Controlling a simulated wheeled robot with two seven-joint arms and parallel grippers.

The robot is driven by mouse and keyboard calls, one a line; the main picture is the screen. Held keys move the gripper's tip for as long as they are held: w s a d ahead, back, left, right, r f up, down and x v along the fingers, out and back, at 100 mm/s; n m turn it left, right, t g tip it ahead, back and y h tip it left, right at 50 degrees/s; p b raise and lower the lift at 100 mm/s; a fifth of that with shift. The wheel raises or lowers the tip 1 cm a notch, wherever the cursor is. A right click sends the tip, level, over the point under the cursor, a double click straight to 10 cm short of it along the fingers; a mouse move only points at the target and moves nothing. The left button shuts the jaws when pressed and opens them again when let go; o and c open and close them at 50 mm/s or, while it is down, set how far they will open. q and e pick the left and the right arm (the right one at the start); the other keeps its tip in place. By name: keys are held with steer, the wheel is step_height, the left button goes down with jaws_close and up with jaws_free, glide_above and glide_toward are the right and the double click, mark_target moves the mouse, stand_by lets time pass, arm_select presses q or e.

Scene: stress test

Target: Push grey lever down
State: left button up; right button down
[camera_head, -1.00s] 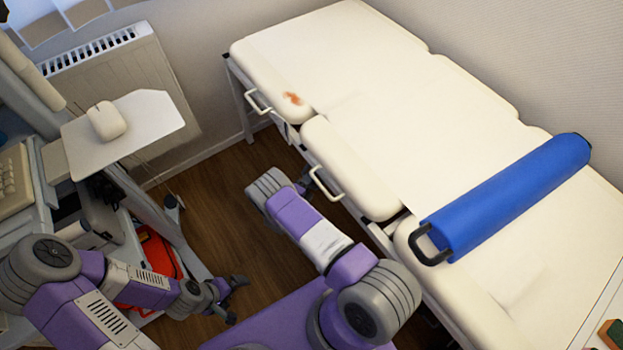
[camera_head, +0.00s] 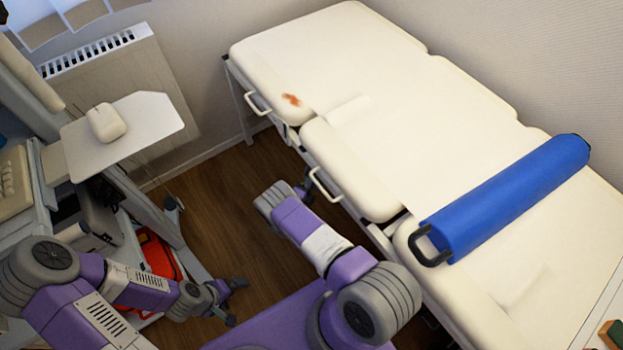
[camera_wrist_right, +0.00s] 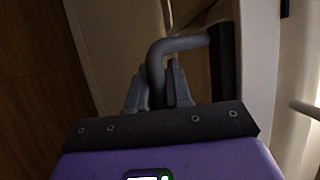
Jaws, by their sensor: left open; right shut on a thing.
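A grey lever (camera_wrist_right: 181,45), a bent round bar joined to a dark upright part, shows in the right wrist view. My right gripper (camera_wrist_right: 157,85) is shut on the lever's downward leg, one finger on each side. The lower end of that leg is hidden by the gripper. In the head view the lever cannot be made out, and my right gripper is mostly hidden beyond my right forearm, beside the couch. My left gripper (camera_head: 235,300) is open and empty above the floor, low at the left in the head view.
A cream examination couch (camera_head: 400,100) with white side handles (camera_head: 325,186) fills the right. A blue roll (camera_head: 510,195) lies across it. A trolley with a white tray (camera_head: 150,125) and mouse (camera_head: 106,122) stands left. The wooden floor (camera_head: 215,215) between is partly clear.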

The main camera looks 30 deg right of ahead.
steer(key=shift+d+n+t+h, duration=0.3)
steer(key=shift+t+h, duration=0.1)
steer(key=c, duration=1.1)
jaws_free()
steer(key=shift+c, duration=0.2)
steer(key=p+v, duration=0.1)
steer(key=v, duration=0.6)
steer(key=shift+a, duration=0.25)
steer(key=shift+f, duration=0.1)
